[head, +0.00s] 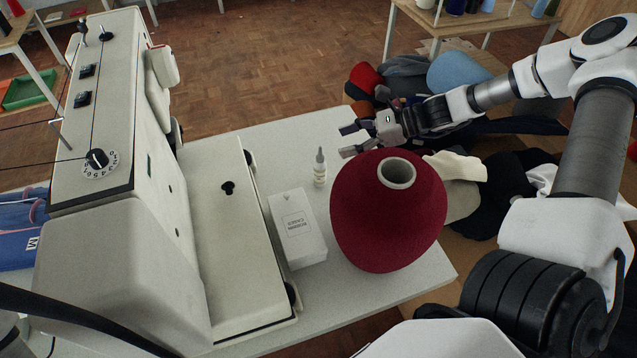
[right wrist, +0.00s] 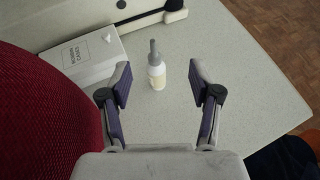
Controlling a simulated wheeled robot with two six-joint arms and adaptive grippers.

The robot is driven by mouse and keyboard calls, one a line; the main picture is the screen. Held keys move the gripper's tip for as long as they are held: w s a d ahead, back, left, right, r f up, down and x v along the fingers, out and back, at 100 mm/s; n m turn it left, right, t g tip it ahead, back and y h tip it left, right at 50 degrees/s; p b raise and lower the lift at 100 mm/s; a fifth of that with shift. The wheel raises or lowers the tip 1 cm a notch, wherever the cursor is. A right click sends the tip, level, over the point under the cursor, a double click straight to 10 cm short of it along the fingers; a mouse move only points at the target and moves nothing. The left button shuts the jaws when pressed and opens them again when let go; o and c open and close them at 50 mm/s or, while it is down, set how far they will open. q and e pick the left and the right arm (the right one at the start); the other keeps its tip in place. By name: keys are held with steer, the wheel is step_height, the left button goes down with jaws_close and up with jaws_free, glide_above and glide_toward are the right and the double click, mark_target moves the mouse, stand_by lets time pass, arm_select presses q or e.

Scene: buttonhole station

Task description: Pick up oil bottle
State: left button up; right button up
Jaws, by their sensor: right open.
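The oil bottle (head: 320,168) is small and white with a grey pointed nozzle. It stands upright on the pale table, just right of the sewing machine and behind the white box. My right gripper (head: 344,141) is open and empty, to the right of the bottle in the head view and apart from it. In the right wrist view the bottle (right wrist: 156,68) stands ahead, between the lines of the two open fingers (right wrist: 160,88), beyond their tips. My left gripper is not in view.
A large red thread cone (head: 388,222) stands close by on the near side, beside my right gripper. A white box (head: 297,230) lies between the cone and the sewing machine (head: 150,200). The table (head: 270,142) is clear behind the bottle. Clothes are piled beyond the table's right edge.

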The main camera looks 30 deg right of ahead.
steer(key=b, duration=0.4)
glide_toward(320, 170)
steer(key=w+f, duration=0.3)
steer(key=shift+w+a, duration=0.15)
steer(key=shift+a, duration=0.25)
steer(key=b+x, duration=0.1)
steer(key=x, duration=0.1)
steer(key=b+x, duration=0.3)
steer(key=x, duration=0.1)
steer(key=shift+a+f, duration=0.25)
steer(key=shift+a, duration=0.2)
steer(key=shift+w+a, duration=0.1)
steer(key=shift+a, duration=0.1)
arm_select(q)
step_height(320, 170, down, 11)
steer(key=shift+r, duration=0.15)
arm_select(e)
steer(key=shift+r, duration=0.1)
steer(key=c, duration=0.5)
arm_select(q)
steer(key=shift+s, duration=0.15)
arm_select(e)
jaws_close()
